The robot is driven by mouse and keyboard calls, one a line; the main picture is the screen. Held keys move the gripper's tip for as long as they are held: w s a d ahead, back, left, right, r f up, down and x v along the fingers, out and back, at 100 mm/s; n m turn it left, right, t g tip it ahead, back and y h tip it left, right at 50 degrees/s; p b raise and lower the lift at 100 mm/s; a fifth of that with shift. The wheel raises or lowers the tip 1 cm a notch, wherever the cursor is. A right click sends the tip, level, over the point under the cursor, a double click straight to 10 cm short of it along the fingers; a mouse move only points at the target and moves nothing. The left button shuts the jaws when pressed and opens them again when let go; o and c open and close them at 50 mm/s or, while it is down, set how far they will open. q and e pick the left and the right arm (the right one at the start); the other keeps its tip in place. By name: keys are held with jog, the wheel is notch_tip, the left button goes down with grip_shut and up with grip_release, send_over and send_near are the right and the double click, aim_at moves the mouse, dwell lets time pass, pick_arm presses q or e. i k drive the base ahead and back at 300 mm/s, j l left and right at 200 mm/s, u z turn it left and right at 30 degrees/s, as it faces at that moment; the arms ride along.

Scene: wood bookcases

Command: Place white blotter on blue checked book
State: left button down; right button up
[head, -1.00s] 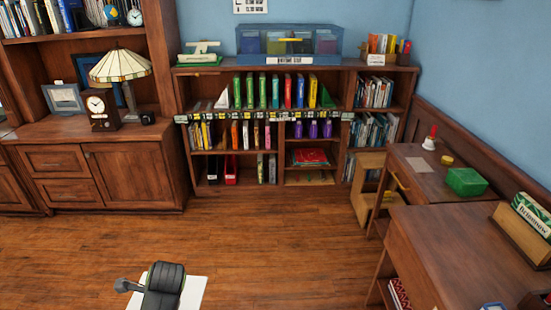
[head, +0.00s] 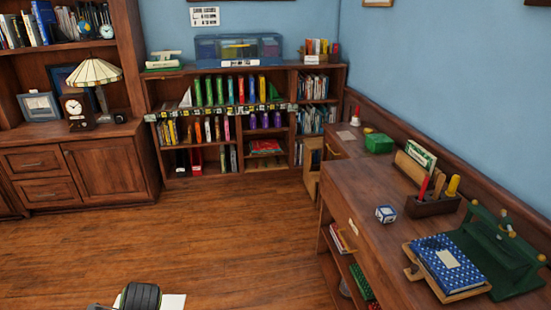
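The blue checked book (head: 434,254) lies closed on a wooden stand on the right desk, with a pale label on its cover. A flat white piece, which looks like the white blotter (head: 174,302), shows at the bottom edge, left of centre. The dark ribbed wrist of my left gripper (head: 140,297) is over it, and the two keep together against the floor, so it appears held. The fingertips are hidden, and most of the white piece is cut off by the frame. It is far left of the book. My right gripper is not in view.
The desk (head: 370,250) runs along the right wall. On it are a small blue-and-white block (head: 386,214), a pen holder (head: 432,205), a green rack (head: 500,250) beside the book and a green box (head: 379,143). Open floor (head: 230,240) lies between.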

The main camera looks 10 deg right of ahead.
aim_at(447, 258)
jog(key=z, duration=1.55)
jog(key=k+l, duration=0.05)
jog(key=l, duration=0.05)
